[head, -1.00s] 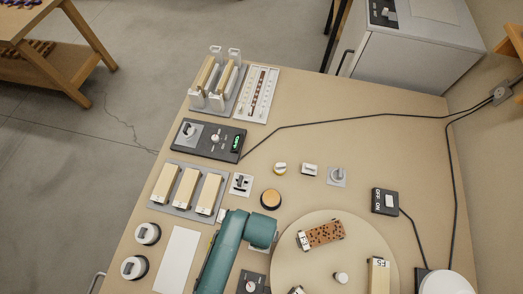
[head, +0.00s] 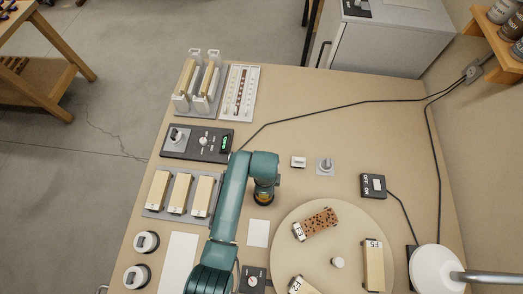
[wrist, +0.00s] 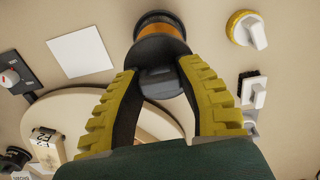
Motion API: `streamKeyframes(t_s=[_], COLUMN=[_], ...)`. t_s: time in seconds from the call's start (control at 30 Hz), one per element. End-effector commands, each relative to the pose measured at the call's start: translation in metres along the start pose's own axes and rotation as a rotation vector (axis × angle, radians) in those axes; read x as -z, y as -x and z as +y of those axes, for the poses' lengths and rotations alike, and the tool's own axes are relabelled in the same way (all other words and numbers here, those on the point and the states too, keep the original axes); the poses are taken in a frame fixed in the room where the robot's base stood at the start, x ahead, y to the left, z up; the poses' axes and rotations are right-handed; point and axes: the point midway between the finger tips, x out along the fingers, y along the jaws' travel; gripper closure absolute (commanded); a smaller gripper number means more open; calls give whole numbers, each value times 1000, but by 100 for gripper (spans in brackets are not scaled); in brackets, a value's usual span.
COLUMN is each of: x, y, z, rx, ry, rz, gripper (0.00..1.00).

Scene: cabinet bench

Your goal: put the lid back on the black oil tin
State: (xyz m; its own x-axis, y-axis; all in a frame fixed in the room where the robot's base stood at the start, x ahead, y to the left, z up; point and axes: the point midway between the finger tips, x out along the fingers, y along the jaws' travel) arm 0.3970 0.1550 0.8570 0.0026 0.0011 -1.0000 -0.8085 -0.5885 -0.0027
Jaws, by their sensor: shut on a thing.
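My gripper (head: 263,182) points down over a round dark-rimmed thing with orange on it (head: 264,199), which I take for the black oil tin. In the wrist view my gripper (wrist: 158,85) has its yellow-ridged fingers shut on a dark lid-like piece (wrist: 160,48) with a narrow grip part. The tin (wrist: 158,18) shows just beyond that piece as a dark edge and an orange band. The held piece overlaps the tin in this view. I cannot tell whether the two touch or a gap stays between them.
A round tan board (head: 285,250) with a speckled block (head: 317,224) lies to the right. A white toggle (head: 299,162) and a grey dial (head: 325,166) stand close by. A white card (head: 258,233) lies below the tin. The bench's upper right is mostly clear, apart from a cable (head: 350,103).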

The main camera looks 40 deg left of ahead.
Motion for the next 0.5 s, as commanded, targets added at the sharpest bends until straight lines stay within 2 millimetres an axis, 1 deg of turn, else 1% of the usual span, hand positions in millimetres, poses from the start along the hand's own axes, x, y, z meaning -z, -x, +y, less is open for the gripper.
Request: streamKeyframes(t_s=[0.17,0.5], x=[0,0], y=[-8,-41], z=[0,0], rx=[-2,-2], ry=[1,0], rz=[0,0], gripper=[83,83])
